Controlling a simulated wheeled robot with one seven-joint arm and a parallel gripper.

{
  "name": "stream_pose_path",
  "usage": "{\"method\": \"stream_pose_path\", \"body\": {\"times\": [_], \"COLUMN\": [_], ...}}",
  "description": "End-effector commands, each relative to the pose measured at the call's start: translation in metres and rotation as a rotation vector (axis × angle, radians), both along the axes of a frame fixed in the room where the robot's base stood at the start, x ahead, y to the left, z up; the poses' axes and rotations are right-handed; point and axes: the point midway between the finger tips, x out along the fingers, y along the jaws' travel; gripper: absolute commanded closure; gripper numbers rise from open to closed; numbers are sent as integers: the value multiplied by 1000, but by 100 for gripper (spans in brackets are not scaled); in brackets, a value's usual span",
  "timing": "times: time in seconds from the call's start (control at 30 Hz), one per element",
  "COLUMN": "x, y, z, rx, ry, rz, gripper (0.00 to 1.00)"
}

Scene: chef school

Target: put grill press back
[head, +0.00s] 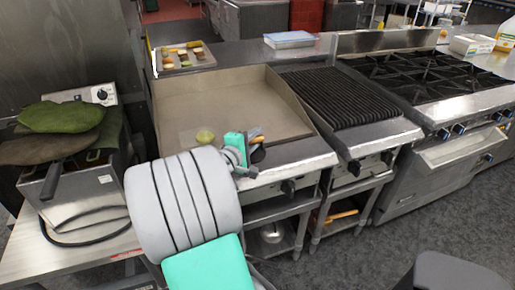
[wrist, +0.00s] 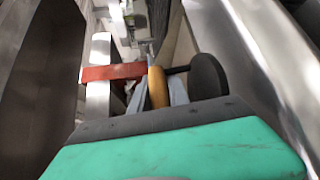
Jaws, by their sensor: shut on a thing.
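The grill press has an orange-brown wooden handle and a dark round plate (head: 258,155). In the head view it shows at the front right part of the flat griddle (head: 215,95). My gripper (head: 247,145) is shut on the handle. In the wrist view the handle (wrist: 157,88) stands between the fingers, with the dark plate (wrist: 208,77) off to its right. I cannot tell whether the plate touches the griddle. My own arm hides the griddle's front left.
The ribbed grill (head: 335,95) and burner range (head: 425,75) are to the right. Much of the griddle is clear.

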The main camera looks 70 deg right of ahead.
Motion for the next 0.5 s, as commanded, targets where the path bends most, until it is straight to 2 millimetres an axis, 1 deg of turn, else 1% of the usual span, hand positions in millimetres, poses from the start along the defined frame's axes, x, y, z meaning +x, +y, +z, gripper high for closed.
{"method": "stream_pose_path", "body": {"times": [0.03, 0.23, 0.4, 0.5], "x": [0, 2, 3, 3], "y": [-6, -19, -19, -19], "z": [-5, -19, -47, -49], "rx": [-4, -5, -4, -7], "ry": [-1, -2, -1, -4], "rz": [-2, -1, 1, 1], "gripper": [100, 100, 100, 100]}}
